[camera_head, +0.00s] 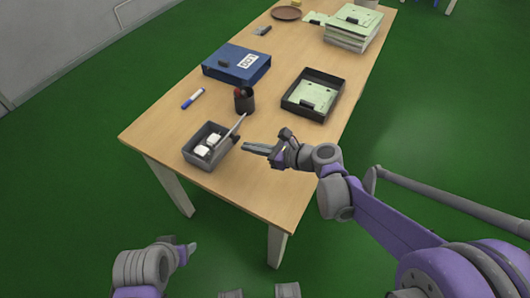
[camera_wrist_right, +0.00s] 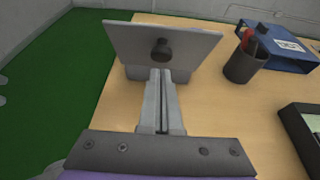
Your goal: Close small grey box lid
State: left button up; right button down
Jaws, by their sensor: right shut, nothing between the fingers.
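The small grey box (camera_head: 191,160) stands near the front left edge of the table, with white items inside. Its lid (camera_head: 234,131) is open and raised on the box's right side, seen nearly edge-on in the head view. In the right wrist view the lid (camera_wrist_right: 196,44) faces me, with a dark round knob (camera_wrist_right: 161,49) on it. My right gripper (camera_head: 246,148) is shut and empty, just right of the lid. In the wrist view its tips (camera_wrist_right: 161,73) are below the knob; contact with the lid cannot be told. My left gripper (camera_head: 190,248) is low, off the table, its jaws unclear.
A dark pen cup (camera_head: 244,104) stands close behind the lid. A blue binder (camera_head: 235,64), a marker (camera_head: 193,98) and a black tray with papers (camera_head: 286,103) lie farther back. The wooden table (camera_head: 262,195) is clear in front of the right gripper.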

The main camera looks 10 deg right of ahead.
jog(key=shift+w+a+r, duration=0.2)
jog(key=shift+w+a, duration=0.05)
jog(key=shift+a, duration=0.1)
pick_arm(q)
jog(key=shift+r, duration=0.1)
